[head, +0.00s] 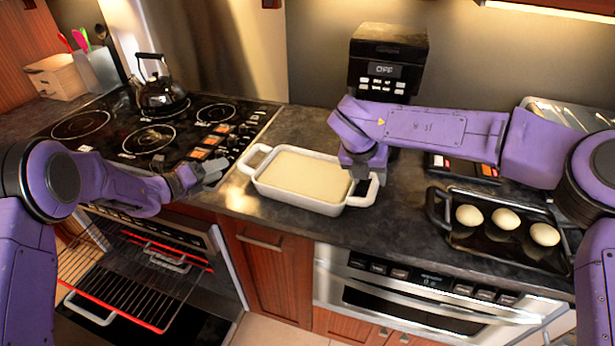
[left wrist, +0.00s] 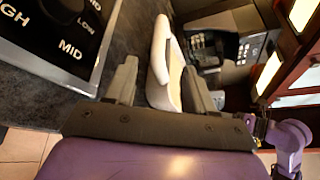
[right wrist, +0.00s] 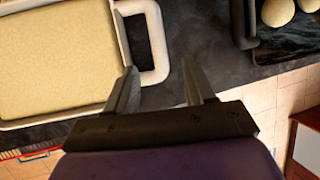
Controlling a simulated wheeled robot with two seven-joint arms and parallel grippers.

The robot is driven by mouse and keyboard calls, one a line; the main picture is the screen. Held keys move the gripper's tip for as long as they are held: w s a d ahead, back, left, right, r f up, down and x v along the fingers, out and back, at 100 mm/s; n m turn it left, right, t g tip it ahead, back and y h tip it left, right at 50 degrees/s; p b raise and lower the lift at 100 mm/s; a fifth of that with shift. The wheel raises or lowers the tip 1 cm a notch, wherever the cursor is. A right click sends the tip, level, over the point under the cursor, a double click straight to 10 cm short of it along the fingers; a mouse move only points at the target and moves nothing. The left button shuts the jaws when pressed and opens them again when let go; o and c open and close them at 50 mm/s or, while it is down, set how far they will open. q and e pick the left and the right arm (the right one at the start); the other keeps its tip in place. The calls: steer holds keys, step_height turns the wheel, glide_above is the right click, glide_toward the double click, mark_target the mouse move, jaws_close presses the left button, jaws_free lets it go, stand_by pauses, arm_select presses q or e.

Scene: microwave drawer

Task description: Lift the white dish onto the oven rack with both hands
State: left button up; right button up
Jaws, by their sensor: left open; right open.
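The white dish (head: 297,205), filled with something pale, sits on the dark counter between the stove and the baking tray. My left gripper (head: 217,172) is open and empty, a little left of the dish's left handle; the left wrist view shows the dish (left wrist: 161,62) beyond its fingers. My right gripper (head: 367,190) is open at the dish's right handle; in the right wrist view the handle (right wrist: 156,45) lies just ahead of the fingertips, and I cannot tell if they touch. The oven rack (head: 120,287) is pulled out of the open oven at the lower left.
A black tray with several round buns (head: 505,219) is on the right. A kettle (head: 161,92) stands on the stove (head: 150,135). A small black appliance (head: 388,62) is behind the dish. The counter in front of the dish is narrow.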

mark_target(243, 158)
arm_select(q)
steer(key=shift+s+r, duration=0.1)
steer(key=shift+s, duration=0.05)
arm_select(e)
steer(key=shift+s, duration=0.2)
arm_select(q)
steer(key=x, duration=1)
steer(key=shift+a, duration=0.1)
arm_select(e)
steer(key=x, duration=0.9)
steer(key=shift+w+d+f, duration=0.15)
steer(key=shift+w+f, duration=0.15)
arm_select(q)
steer(key=shift+w+d+f, duration=0.25)
steer(key=shift+w+f, duration=0.1)
steer(key=shift+w, duration=0.15)
arm_select(e)
steer(key=shift+w+d+f, duration=0.1)
steer(key=shift+w+f, duration=0.2)
steer(key=shift+f, duration=0.2)
arm_select(q)
steer(key=shift+r, duration=0.1)
steer(key=shift+c, duration=0.3)
arm_select(e)
steer(key=shift+s, duration=0.1)
steer(key=shift+c, duration=0.4)
